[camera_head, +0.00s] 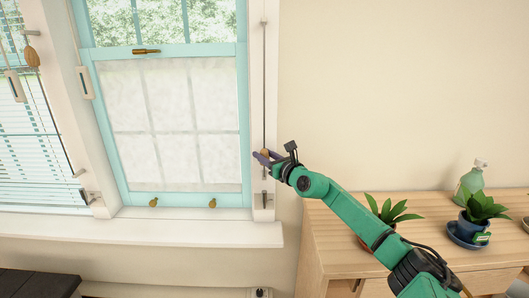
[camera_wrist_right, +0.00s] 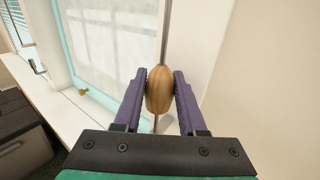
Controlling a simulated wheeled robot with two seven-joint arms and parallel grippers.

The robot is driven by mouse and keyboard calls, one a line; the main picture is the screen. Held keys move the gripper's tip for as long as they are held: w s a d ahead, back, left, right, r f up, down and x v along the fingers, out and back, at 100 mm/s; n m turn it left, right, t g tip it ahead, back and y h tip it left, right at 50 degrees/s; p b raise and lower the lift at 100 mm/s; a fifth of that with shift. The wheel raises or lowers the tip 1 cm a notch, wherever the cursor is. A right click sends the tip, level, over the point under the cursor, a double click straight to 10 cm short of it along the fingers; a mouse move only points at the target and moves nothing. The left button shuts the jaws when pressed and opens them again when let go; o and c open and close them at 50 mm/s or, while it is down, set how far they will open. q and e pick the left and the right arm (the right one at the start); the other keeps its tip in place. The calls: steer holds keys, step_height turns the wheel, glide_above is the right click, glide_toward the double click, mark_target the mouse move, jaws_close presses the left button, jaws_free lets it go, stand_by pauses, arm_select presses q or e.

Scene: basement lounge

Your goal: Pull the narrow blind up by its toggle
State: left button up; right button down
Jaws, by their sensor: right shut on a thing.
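A wooden, acorn-shaped toggle (camera_wrist_right: 160,89) sits on a thin upright cord (camera_head: 264,80) along the right side of the middle window. My right gripper (camera_head: 265,156) is shut on this toggle, with one purple finger on each side, as the right wrist view shows. In the head view the toggle is mostly hidden by the fingers. A slatted blind (camera_head: 25,148) hangs at the far left, with another wooden toggle (camera_head: 32,56) near it. Pale, translucent material (camera_head: 175,130) fills the lower part of the middle window; I cannot tell if it is a blind. My left gripper is out of view.
A white sill (camera_head: 150,228) runs below the windows, with a cleat (camera_head: 265,200) below the cord. A wooden cabinet (camera_head: 440,205) at the right bears potted plants (camera_head: 480,212) and a green bottle (camera_head: 471,182). A dark box (camera_head: 38,284) stands at the lower left.

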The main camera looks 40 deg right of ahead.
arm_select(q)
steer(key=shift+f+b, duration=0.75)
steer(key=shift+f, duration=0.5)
arm_select(e)
steer(key=shift+f, duration=1.6)
steer(key=shift+a, duration=0.1)
steer(key=c, duration=0.7)
jaws_free()
steer(key=shift+c, duration=0.2)
steer(key=shift+r, duration=0.1)
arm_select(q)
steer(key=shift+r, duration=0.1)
arm_select(e)
steer(key=shift+s, duration=0.15)
